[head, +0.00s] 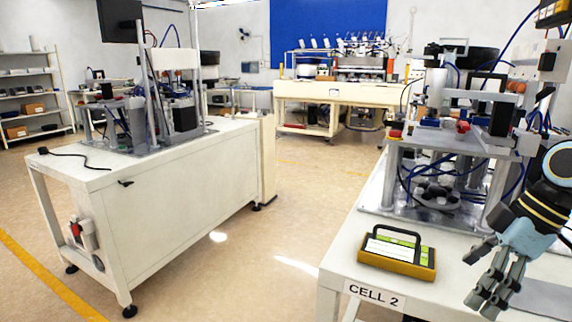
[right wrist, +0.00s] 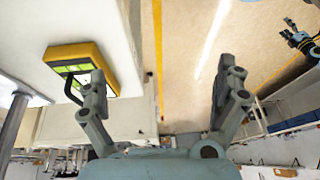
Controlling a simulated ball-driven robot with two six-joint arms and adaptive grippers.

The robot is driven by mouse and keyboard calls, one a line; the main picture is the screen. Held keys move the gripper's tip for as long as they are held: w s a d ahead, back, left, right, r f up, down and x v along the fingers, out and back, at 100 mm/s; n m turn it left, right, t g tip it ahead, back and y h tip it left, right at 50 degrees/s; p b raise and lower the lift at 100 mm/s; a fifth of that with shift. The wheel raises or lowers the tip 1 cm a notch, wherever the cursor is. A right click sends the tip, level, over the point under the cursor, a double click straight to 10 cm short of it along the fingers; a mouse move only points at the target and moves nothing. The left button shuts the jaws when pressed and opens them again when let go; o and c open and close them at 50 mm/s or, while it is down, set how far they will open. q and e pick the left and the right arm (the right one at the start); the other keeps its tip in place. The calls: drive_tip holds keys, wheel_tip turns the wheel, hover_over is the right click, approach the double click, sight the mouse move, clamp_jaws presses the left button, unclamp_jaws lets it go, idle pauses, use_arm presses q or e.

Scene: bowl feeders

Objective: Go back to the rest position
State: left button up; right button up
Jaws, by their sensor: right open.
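My right gripper (head: 482,298) hangs at the lower right of the head view, above the front of the white CELL 2 table (head: 345,262). Its fingers point down and slightly left. In the right wrist view its two fingers (right wrist: 158,92) stand wide apart with nothing between them. A dark and blue hand (right wrist: 302,38) at the right edge of the right wrist view looks like my left gripper; its jaws are too small and cut off to judge. It does not show in the head view.
A yellow case (head: 396,263) with a black handle and green labels lies on the table, left of my right gripper and apart from it. A metal feeder stand (head: 375,182) rises behind it. A white bench (head: 165,200) stands left, with open floor (head: 255,265) between.

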drive_tip(key=s+a+f+m+g, duration=0.1)
drive_tip(key=s+f+m, duration=0.1)
drive_tip(key=s+f, duration=0.6)
drive_tip(key=s+a+f+m+g, duration=0.15)
drive_tip(key=s+f, duration=0.25)
drive_tip(key=f, duration=0.7)
drive_tip(key=s+f+m+g, duration=0.1)
drive_tip(key=s+f+m, duration=0.2)
drive_tip(key=s+f, duration=0.5)
drive_tip(key=s+f+m+t+h, duration=0.2)
drive_tip(key=s+f+m+h, duration=0.2)
drive_tip(key=s+f, duration=1.5)
drive_tip(key=shift+s+a+t+h, duration=0.35)
drive_tip(key=shift+s+h, duration=0.15)
drive_tip(key=shift+s, duration=1.3)
drive_tip(key=shift+f+m, duration=0.1)
drive_tip(key=shift+m, duration=0.15)
